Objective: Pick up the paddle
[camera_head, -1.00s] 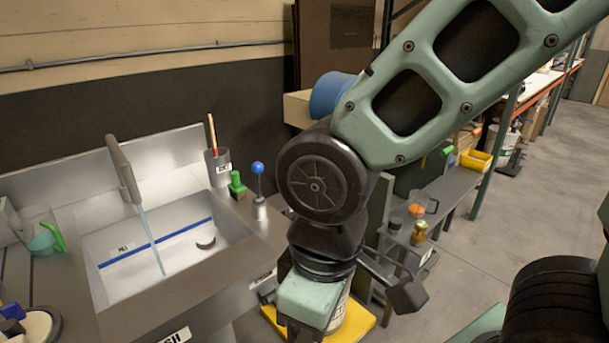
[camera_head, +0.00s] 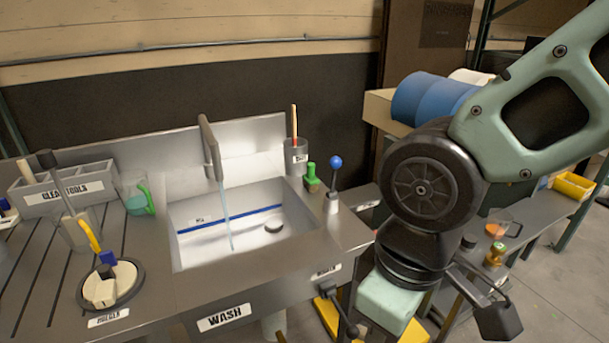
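I cannot tell for sure which thing is the paddle. A stick with a tan and red handle (camera_head: 294,125) stands in a grey labelled cup (camera_head: 296,157) at the sink's back right corner. A dark-topped stirrer (camera_head: 56,182) leans in a grey container (camera_head: 78,230) on the left counter; the lower ends of both are hidden. My wrist (camera_head: 388,300) hangs at the right front of the sink, well away from both. My gripper's fingers are not clearly seen, so whether they are open or shut does not show.
A tool caddy (camera_head: 85,190), green-handled jug (camera_head: 138,203) and round dish (camera_head: 128,292) occupy the left counter.

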